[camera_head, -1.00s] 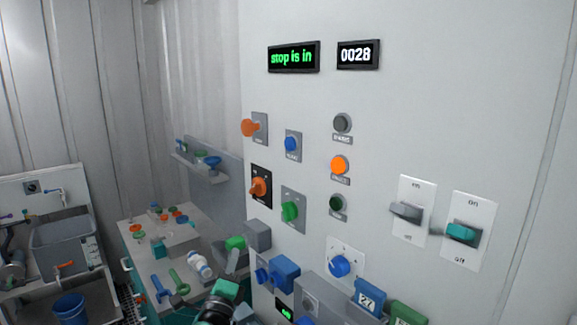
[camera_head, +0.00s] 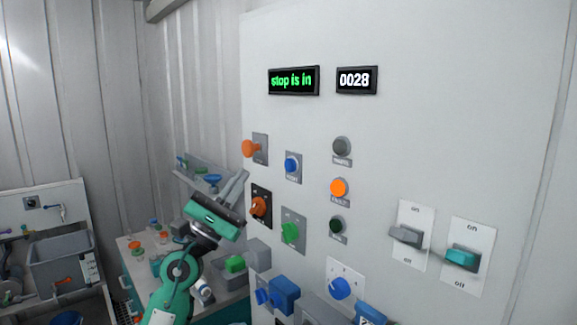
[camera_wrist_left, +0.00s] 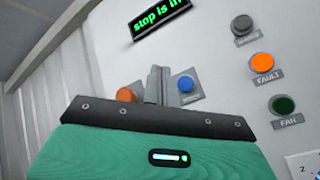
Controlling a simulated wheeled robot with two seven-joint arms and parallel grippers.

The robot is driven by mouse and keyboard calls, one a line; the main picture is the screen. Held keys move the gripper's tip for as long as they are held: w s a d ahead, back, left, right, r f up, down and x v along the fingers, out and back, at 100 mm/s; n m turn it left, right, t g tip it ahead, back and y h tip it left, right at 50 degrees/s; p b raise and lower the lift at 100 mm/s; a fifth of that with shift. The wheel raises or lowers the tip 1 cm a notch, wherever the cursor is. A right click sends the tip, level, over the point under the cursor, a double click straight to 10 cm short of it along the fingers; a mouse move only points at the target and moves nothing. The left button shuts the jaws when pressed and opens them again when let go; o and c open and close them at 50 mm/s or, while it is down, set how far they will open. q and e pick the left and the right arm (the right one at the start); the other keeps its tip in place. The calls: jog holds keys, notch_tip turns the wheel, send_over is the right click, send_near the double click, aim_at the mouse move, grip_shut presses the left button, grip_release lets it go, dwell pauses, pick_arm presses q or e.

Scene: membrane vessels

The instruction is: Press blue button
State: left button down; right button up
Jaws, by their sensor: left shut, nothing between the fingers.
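The blue button (camera_head: 292,166) is a round cap on a small grey plate on the white panel, right of an orange mushroom button (camera_head: 250,148). In the left wrist view the blue button (camera_wrist_left: 186,84) shows just right of my finger tips. My left gripper (camera_head: 243,174) is raised in front of the panel, left of and slightly below the blue button. Its fingers (camera_wrist_left: 158,70) are shut together and empty, apart from the button in the picture. The gap in depth to the panel is hard to tell. My right gripper is out of view.
An orange selector (camera_head: 259,206) and a green knob (camera_head: 291,232) sit below the blue button. Lamps, including a lit orange one (camera_head: 338,188), are to its right. A green display (camera_head: 293,80) reads "stop is in". Two switches (camera_head: 406,236) are further right.

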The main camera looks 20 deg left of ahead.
aim_at(288, 158)
pick_arm(q)
jog(key=w+d+b, duration=0.2)
jog(key=w+d, duration=0.2)
jog(key=w, duration=0.3)
jog(key=shift+w+d+b, duration=0.2)
jog(key=shift+w+b, duration=0.1)
jog(key=shift+w, duration=0.05)
jog(key=shift+w+d, duration=0.1)
dwell(2.1)
jog(key=shift+w+d, duration=0.15)
jog(key=shift+w, duration=0.1)
jog(key=shift+w+d+b, duration=0.2)
jog(key=shift+w+b, duration=0.15)
jog(key=shift+b, duration=0.05)
dwell(0.7)
dwell(0.3)
jog(key=shift+s+a+p, duration=0.4)
jog(key=shift+s, duration=0.35)
